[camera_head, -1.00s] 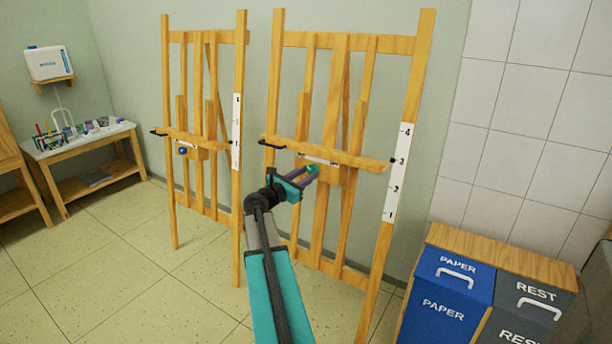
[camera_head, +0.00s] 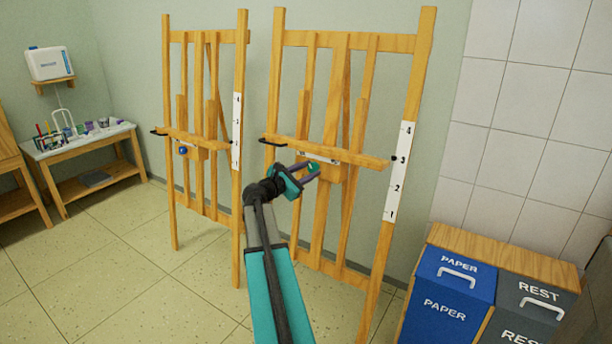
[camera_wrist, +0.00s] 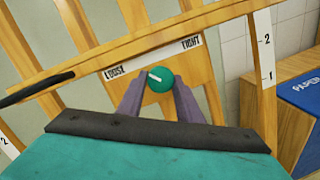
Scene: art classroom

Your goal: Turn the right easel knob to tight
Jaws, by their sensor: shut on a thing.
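The right easel (camera_head: 338,95) is a wooden frame with a cross ledge. Its green round knob (camera_wrist: 160,80) sits on a wooden block under a white label strip (camera_wrist: 150,57) reading LOOSE at the left and TIGHT at the right. The knob's white mark points up and left, toward the LOOSE side. My gripper (camera_wrist: 159,92) is shut on the knob, with one purple finger at each side. In the head view my gripper (camera_head: 312,170) is at the front of the easel's ledge and partly hides the knob.
The left easel (camera_head: 205,137) has a blue knob (camera_head: 182,150) and stands close by. A blue paper bin (camera_head: 447,290) and a grey rest bin (camera_head: 527,307) are at the lower right. A black clip (camera_wrist: 38,88) sticks out from the ledge's left end. Floor at the left is clear.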

